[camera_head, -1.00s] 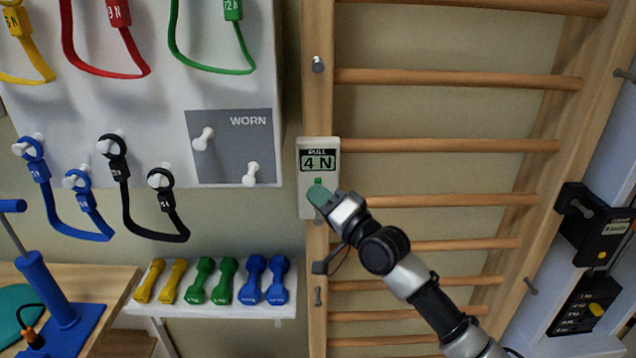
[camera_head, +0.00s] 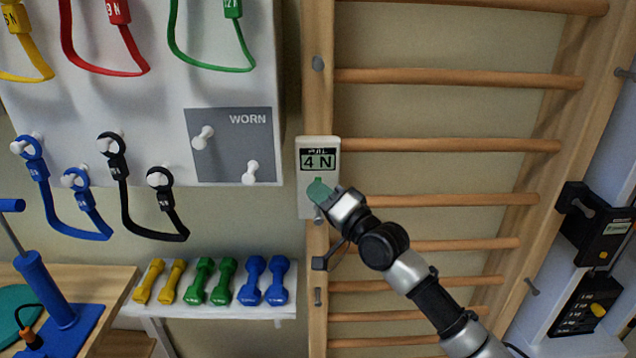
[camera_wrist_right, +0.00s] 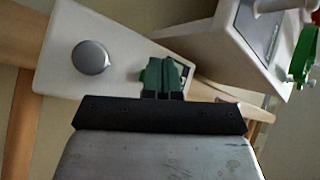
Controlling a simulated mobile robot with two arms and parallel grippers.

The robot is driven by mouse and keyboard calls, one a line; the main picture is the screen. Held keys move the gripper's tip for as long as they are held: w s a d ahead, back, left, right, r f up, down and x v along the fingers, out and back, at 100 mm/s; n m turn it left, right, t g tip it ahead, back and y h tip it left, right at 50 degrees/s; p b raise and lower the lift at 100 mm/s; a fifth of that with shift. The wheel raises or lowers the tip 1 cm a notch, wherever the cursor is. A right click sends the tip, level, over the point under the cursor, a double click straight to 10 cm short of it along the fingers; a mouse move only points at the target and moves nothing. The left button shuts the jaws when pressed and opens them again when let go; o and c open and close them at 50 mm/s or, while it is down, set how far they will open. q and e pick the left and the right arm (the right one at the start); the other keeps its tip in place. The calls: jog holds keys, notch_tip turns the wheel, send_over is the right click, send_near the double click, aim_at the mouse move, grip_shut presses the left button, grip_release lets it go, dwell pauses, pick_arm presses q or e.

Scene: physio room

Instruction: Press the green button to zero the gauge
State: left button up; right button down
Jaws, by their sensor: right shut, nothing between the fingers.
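The gauge (camera_head: 305,171) is a white box on the wooden upright, with a display reading 4 N. My right gripper (camera_head: 320,190) is shut and empty, its green fingertips over the gauge's lower front. In the head view they hide the green button. In the right wrist view the gauge (camera_wrist_right: 115,48) lies beyond my shut green fingers (camera_wrist_right: 163,76). A small bit of green at their left edge may be the button. I cannot tell whether the fingertips touch it. My left gripper is not in view.
A grey knob (camera_wrist_right: 91,57) sits on the gauge near my fingers. Wall bars (camera_head: 450,145) run to the right. A white board (camera_head: 240,60) with resistance bands hangs left. A shelf (camera_head: 210,311) with yellow, green and blue dumbbells is below it.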

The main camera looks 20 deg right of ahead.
jog(key=shift+w+d+b, duration=0.15)
jog(key=shift+w+b, duration=0.3)
dwell(0.5)
dwell(0.3)
jog(key=shift+s+r+p, duration=0.1)
jog(key=shift+s+p, duration=0.4)
jog(key=shift+p, duration=0.15)
jog(key=shift+s+a, duration=0.2)
jog(key=shift+s, duration=0.2)
jog(key=s+p, duration=0.1)
jog(key=s+a+p, duration=0.1)
jog(key=s+p, duration=0.2)
jog(key=shift+s+a, duration=0.25)
jog(key=shift+s, duration=0.1)
